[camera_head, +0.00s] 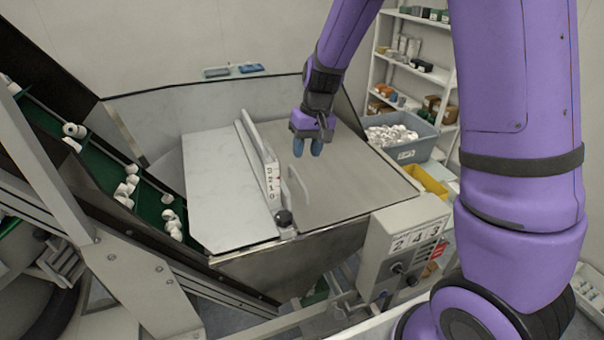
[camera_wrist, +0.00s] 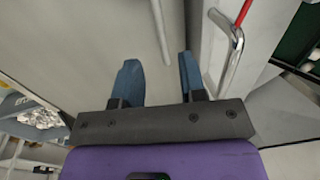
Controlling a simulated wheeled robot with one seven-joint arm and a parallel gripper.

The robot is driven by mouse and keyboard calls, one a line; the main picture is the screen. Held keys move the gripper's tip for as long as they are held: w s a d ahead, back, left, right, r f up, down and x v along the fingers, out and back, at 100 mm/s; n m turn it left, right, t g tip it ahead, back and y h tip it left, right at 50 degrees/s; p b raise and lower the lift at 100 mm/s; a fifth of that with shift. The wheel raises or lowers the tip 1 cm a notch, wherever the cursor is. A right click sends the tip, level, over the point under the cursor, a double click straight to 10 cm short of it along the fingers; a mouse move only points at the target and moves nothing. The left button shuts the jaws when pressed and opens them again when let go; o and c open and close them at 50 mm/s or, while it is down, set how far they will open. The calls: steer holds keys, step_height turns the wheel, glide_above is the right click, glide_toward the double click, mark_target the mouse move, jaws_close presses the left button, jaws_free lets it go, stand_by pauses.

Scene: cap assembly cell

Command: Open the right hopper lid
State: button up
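The right hopper lid (camera_head: 345,185) is a flat grey panel lying closed on the hopper. A thin pale bar handle (camera_head: 298,187) stands on it near the centre divider; in the wrist view a pale bar (camera_wrist: 160,30), apparently this handle, runs from the top edge toward the gap between my fingers. My gripper (camera_head: 308,148) is over the far part of the lid, fingers pointing down, beyond the handle in the head view. In the wrist view its two blue fingers (camera_wrist: 158,68) are spread with nothing held. I cannot tell how high the fingertips are above the lid.
The lighter left lid (camera_head: 220,185) lies flat across the labelled divider (camera_head: 262,165). A control box (camera_head: 405,240) is at the front right. A grey bin (camera_head: 400,133) of white caps stands behind, right.

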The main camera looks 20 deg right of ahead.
steer(key=f, duration=0.2)
steer(key=a+f, duration=0.1)
steer(key=f, duration=0.4)
steer(key=shift+a+f, duration=0.3)
steer(key=shift+f, duration=0.05)
jaws_close()
